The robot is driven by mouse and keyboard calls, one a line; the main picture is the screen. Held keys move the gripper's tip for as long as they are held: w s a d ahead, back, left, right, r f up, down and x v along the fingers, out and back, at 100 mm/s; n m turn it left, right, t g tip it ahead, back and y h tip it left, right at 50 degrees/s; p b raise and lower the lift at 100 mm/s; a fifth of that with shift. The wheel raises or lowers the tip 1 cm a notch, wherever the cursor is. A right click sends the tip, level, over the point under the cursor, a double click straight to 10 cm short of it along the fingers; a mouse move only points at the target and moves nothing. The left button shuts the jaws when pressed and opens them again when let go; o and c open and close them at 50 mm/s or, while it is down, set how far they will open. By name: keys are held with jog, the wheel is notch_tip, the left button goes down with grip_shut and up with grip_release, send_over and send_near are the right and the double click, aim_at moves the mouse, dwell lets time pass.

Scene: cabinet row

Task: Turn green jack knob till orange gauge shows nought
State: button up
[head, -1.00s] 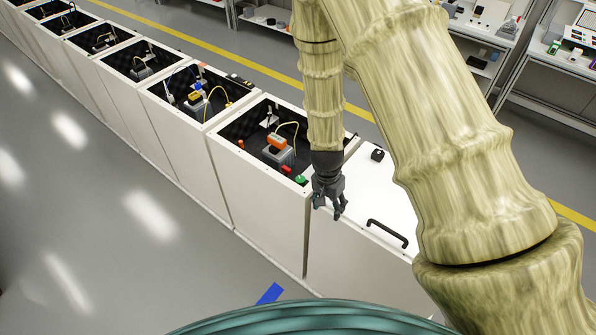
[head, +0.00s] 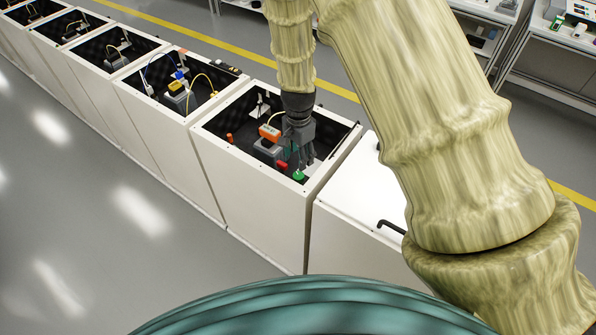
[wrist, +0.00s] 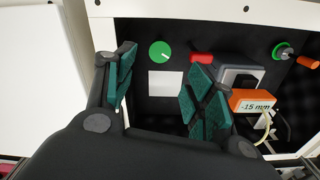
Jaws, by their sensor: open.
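The green jack knob (wrist: 160,52) is a round disc with a white mark, near the cabinet's wall in the wrist view. In the head view the green knob (head: 298,175) sits at the front right corner of the open cabinet. The orange gauge (wrist: 255,101) reads what looks like "-15 mm"; it also shows in the head view (head: 269,132), its reading too small there. My gripper (wrist: 160,95) is open and empty, its green-padded fingers apart, with the knob showing beyond the gap between them. In the head view my gripper (head: 303,160) is just above the knob; contact cannot be told.
A red knob (wrist: 201,58) lies beside the green one. A grey block (wrist: 240,76) stands by the gauge, and a second green-ringed knob (wrist: 283,51) is further right. The closed white lid (head: 350,190) with a black handle adjoins the cabinet.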

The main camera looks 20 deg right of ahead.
aim_at(299, 175)
jog(key=shift+f+p, duration=0.95)
jog(key=shift+f, duration=3.75)
jog(key=c, duration=1)
